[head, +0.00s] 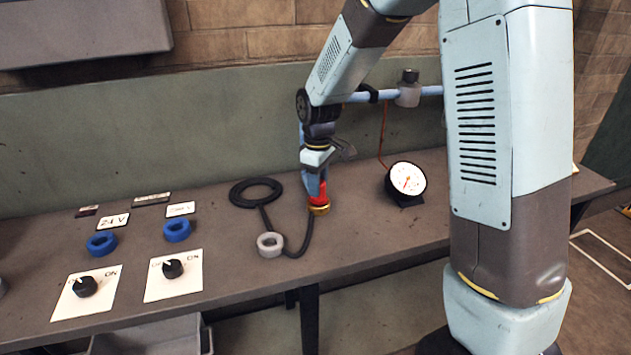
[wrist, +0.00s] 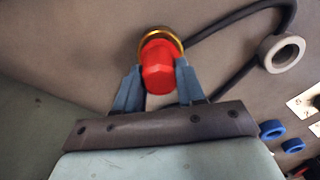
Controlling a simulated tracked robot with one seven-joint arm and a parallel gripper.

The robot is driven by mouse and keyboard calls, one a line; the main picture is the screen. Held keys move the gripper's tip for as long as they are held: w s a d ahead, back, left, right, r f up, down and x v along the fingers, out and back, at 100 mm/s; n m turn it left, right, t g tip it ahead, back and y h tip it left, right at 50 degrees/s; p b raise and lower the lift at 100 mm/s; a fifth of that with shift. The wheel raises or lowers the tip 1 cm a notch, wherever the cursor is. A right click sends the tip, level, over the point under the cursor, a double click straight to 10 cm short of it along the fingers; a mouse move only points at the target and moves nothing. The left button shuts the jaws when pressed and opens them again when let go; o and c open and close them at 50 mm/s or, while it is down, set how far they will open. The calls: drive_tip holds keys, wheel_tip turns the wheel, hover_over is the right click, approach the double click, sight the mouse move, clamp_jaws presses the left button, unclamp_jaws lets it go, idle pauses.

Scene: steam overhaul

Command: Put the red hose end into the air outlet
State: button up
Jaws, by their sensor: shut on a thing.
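My gripper (head: 317,184) is shut on the red hose end (head: 319,198), just above the bench. The red hose end has a brass collar at its lower end, and a black hose runs from it to the left. In the wrist view my fingers (wrist: 158,72) sit on both sides of the red hose end (wrist: 158,68). I cannot tell whether the brass collar touches the bench. A pale grey ring (head: 262,240) stands on the bench to the left and nearer; it also shows in the wrist view (wrist: 275,62). I cannot tell for sure whether it is the air outlet.
A black hose coil (head: 236,199) lies behind the grey ring. Two blue rings (head: 102,251) and two white switch plates (head: 60,310) are at the left. A round gauge (head: 407,178) stands to the right. A blue pipe with a grey valve (head: 408,95) runs behind my arm.

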drive_tip(key=shift+f, duration=0.2)
drive_tip(key=o, duration=1.3)
drive_tip(key=shift+c, duration=0.2)
drive_tip(key=shift+r, duration=0.6)
wheel_tip(320, 180, up, 12)
drive_tip(key=s+d+r+m+t, duration=0.3)
drive_tip(key=s+d+r+m, duration=0.4)
drive_tip(key=s+d, duration=0.5)
drive_tip(key=s+d+r+m+t, duration=0.1)
drive_tip(key=s+d+m, duration=0.3)
drive_tip(key=s, duration=0.8)
drive_tip(key=shift+s+d+m+t, duration=0.3)
drive_tip(key=shift+d+t, duration=0.5)
drive_tip(key=shift+d, duration=0.15)
